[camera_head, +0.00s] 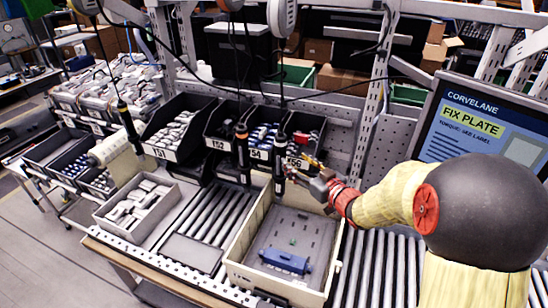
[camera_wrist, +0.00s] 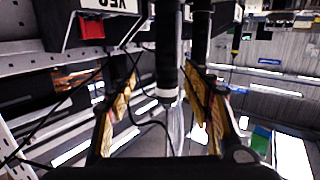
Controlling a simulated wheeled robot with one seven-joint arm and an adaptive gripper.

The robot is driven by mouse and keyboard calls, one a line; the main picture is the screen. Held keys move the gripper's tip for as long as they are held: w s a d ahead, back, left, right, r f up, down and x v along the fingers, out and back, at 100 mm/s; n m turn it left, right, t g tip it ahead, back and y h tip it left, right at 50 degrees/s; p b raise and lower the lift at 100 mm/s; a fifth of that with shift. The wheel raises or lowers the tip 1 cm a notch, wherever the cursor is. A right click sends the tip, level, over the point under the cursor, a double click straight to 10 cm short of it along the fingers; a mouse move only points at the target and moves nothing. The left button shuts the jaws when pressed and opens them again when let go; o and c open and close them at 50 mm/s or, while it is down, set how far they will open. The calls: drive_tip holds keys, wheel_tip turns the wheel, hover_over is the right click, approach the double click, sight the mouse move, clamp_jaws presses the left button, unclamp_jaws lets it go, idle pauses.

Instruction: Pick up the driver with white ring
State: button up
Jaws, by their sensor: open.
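In the wrist view, a black hanging driver with a white ring (camera_wrist: 166,50) near its lower end stands upright between the fingers of my gripper (camera_wrist: 160,82). The fingers are apart, with the driver nearer the right one; I cannot tell whether either touches it.
Another driver (camera_head: 242,145) with an orange band hangs just left, and one more (camera_head: 124,115) hangs farther left. A tote (camera_head: 238,268) holding a blue part (camera_head: 285,261) sits below on the rollers. Black bins (camera_head: 180,128) stand behind. A monitor (camera_head: 480,125) is at right.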

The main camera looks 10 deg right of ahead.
sight(284, 154)
drive_tip(key=shift+w+a+y, duration=0.25)
drive_tip(key=shift+a+y, duration=0.2)
drive_tip(key=shift+y, duration=0.15)
drive_tip(key=shift+x, duration=0.85)
drive_tip(key=p+x, duration=0.1)
drive_tip(key=x, duration=0.4)
drive_tip(key=shift+w+a, duration=0.2)
drive_tip(key=shift+w, duration=0.15)
drive_tip(key=shift+r, duration=0.1)
drive_tip(key=shift+c, duration=0.5)
drive_tip(key=c, duration=1.1)
clamp_jaws()
drive_tip(key=shift+r, duration=0.1)
